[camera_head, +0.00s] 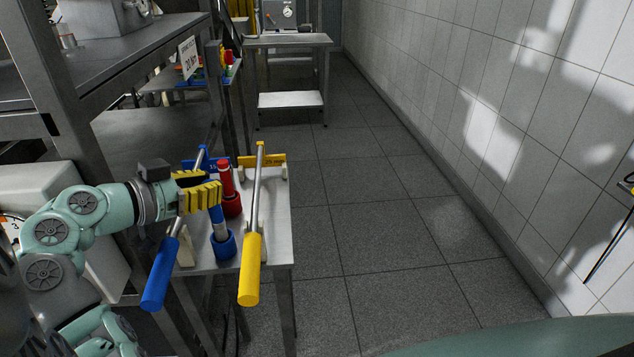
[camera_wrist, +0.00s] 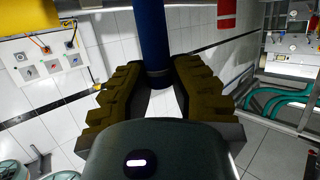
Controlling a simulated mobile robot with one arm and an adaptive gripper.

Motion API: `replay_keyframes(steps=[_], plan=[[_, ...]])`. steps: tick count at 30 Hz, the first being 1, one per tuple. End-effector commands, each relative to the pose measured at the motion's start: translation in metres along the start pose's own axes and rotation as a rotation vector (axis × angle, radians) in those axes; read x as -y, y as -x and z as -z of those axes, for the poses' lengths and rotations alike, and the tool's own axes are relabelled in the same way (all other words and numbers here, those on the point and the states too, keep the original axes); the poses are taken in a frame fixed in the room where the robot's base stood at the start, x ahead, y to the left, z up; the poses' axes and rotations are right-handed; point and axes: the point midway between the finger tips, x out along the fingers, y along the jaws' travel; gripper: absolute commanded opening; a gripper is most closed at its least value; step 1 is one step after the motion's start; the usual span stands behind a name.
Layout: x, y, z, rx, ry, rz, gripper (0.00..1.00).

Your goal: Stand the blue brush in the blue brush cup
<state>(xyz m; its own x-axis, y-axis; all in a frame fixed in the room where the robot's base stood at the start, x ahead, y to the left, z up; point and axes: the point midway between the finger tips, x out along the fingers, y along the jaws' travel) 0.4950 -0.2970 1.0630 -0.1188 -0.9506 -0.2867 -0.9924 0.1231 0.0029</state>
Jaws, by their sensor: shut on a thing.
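My gripper (camera_head: 204,195), with yellow ridged pads, is shut on the blue brush (camera_head: 216,214) above the small metal table. In the wrist view the brush's blue shaft (camera_wrist: 152,38) stands between the two pads. Below the gripper the brush shows a blue part and a pale lower part. It looks nearly upright. The blue brush cup (camera_head: 224,246) is directly beneath, and the brush's lower end meets its mouth in the picture. I cannot tell how deep the end is inside. The brush's upper part is hidden behind the pads in the head view.
A red brush (camera_head: 225,178) stands in a red cup (camera_head: 231,206) just behind. A metal shelf (camera_head: 130,55) rises at left. The floor at right is clear.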

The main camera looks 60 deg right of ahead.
Motion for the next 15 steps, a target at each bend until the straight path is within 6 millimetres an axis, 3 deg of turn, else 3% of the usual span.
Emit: replay_keyframes(steps=[15], plan=[[0.0006, -0.0030, -0.0118, -0.001, 0.001, 0.002, 0.00]])
